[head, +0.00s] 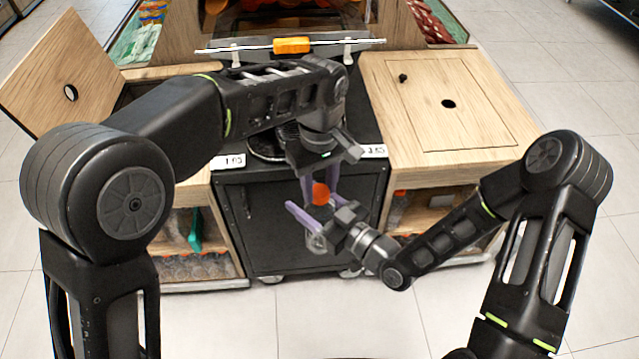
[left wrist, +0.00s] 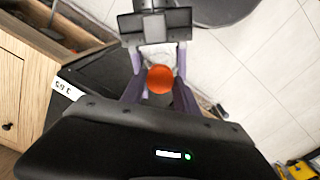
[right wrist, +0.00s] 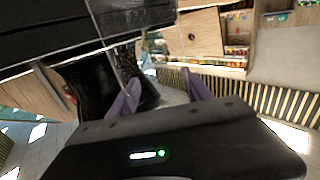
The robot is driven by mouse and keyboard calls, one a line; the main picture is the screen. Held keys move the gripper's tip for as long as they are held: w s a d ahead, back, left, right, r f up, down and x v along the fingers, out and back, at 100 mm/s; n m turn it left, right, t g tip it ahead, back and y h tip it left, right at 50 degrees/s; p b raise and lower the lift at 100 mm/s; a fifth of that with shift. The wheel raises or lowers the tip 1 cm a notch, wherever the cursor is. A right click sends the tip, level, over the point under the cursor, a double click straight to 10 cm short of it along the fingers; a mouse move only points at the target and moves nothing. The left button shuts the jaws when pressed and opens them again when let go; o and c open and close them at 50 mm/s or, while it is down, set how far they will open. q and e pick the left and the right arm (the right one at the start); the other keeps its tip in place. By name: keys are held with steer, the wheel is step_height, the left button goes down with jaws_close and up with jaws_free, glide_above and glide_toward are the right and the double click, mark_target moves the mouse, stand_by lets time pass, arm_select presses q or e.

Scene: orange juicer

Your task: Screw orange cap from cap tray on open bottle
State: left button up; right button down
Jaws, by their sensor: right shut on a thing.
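The orange cap (head: 320,194) is in front of the black cabinet and also shows in the left wrist view (left wrist: 160,78). My left gripper (head: 319,188) comes down from above, its purple fingers apart on either side of the cap with gaps beside it. My right gripper (head: 305,222) reaches in from the right, lower down, and is shut on a clear bottle (head: 316,243). The bottle shows under the cap in the left wrist view (left wrist: 157,54). The cap looks to be at the bottle's top; how it is seated is hidden. The right wrist view barely shows the clear bottle.
A black wheeled cabinet (head: 280,230) stands between wooden counters (head: 440,100). A juicer (head: 290,45) with an orange part is behind my left arm. Shelves below hold bottles (head: 200,262). The floor (head: 340,320) in front is clear. The cap tray is not distinct.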

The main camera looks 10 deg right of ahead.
arm_select(q)
jaws_close()
steer(key=m, duration=0.6)
steer(key=shift+m, duration=0.4)
steer(key=m, duration=0.7)
steer(key=shift+m, duration=0.4)
steer(key=o, duration=0.6)
jaws_free()
steer(key=shift+r, duration=3.75)
